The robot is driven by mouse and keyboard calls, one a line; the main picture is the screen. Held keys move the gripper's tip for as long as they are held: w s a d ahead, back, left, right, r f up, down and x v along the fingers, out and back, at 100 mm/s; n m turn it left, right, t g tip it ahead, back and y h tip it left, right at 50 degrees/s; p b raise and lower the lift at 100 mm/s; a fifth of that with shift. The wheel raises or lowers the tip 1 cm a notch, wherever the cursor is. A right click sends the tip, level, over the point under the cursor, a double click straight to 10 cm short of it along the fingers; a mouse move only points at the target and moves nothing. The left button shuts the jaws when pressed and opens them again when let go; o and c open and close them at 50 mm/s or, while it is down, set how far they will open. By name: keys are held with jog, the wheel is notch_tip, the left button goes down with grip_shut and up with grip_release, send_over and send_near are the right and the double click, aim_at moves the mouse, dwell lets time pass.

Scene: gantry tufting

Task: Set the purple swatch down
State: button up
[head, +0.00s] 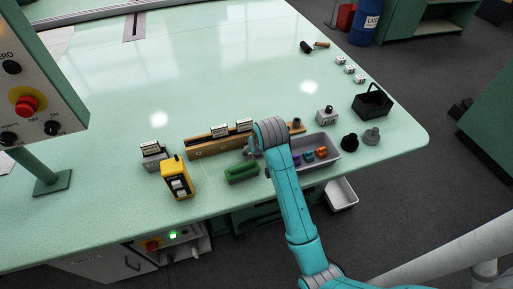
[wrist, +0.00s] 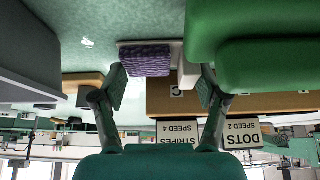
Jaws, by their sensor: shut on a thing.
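The purple swatch (wrist: 147,60) shows in the wrist view as a textured purple block against a white backing. My gripper (wrist: 161,80) has its two fingers on either side of the white backing and is shut on the swatch. In the head view my gripper (head: 253,147) is mostly hidden behind my own wrist, over the front part of the table near the wooden rack (head: 205,150). The held swatch cannot be made out there. Whether the swatch touches any surface cannot be told.
The rack carries label cards, including STRIPES (wrist: 177,133) and DOTS (wrist: 241,135). A green block (head: 242,172) lies in front. A grey tray (head: 331,160) with small coloured pieces is to the right. A yellow device (head: 176,178) stands left. The pale green tabletop (head: 220,80) behind is clear.

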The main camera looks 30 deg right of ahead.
jog(key=o, duration=0.9)
jog(key=shift+f, duration=0.1)
